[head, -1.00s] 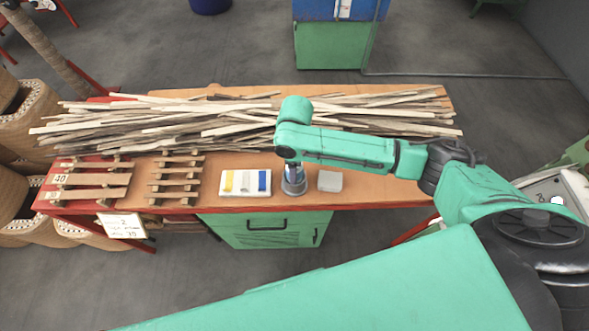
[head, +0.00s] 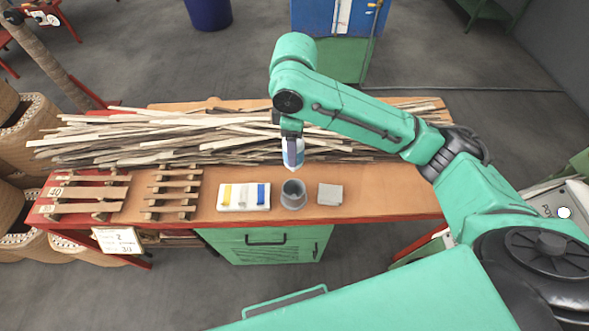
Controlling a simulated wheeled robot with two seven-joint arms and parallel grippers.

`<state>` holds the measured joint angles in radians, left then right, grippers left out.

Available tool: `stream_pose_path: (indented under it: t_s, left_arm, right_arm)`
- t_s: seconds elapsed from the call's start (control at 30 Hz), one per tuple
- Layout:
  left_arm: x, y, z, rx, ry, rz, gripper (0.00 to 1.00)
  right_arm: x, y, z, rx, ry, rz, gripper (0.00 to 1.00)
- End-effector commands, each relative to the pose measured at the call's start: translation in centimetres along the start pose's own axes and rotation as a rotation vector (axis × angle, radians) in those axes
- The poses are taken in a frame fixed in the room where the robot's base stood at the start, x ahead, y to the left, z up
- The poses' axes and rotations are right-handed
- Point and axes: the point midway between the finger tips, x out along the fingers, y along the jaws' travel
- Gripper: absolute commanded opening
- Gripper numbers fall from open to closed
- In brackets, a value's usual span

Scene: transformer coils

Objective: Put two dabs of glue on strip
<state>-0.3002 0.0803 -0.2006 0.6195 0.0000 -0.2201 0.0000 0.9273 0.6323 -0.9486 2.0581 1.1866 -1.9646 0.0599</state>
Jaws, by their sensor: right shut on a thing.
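My right gripper (head: 291,135) points down above the workbench and is shut on a small white and blue glue bottle (head: 293,154). The bottle hangs upright just above and behind a grey round cup (head: 293,195), clear of it. Many long wooden strips (head: 200,135) lie in a loose pile along the back of the bench. Shorter strips rest across two racks at the left, one rack (head: 92,190) at the far left and another (head: 172,192) beside it. My left gripper is not in view.
A white tray (head: 225,207) with yellow, grey and blue pieces stands left of the cup. A grey block (head: 330,194) lies right of it. The bench top (head: 400,200) is bare at the right. A sign (head: 118,241) hangs at the front left.

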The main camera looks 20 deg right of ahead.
Motion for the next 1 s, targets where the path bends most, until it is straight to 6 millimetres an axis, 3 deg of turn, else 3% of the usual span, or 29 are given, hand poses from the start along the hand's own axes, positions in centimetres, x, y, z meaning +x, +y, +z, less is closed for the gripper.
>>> stream_pose_path:
  t_s: [0.1,0.2,1.0]
  left_arm:
    - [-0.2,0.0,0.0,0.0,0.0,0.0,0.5]
    - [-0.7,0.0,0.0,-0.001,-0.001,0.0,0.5]
    - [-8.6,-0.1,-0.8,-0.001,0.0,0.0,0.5]
  right_arm:
    - [-3.4,0.1,0.0,0.0,0.002,0.005,0.0]
    - [-5.0,0.1,0.0,0.001,0.0,0.003,0.0]
    - [-11.7,0.0,0.0,0.002,-0.001,-0.002,0.0]
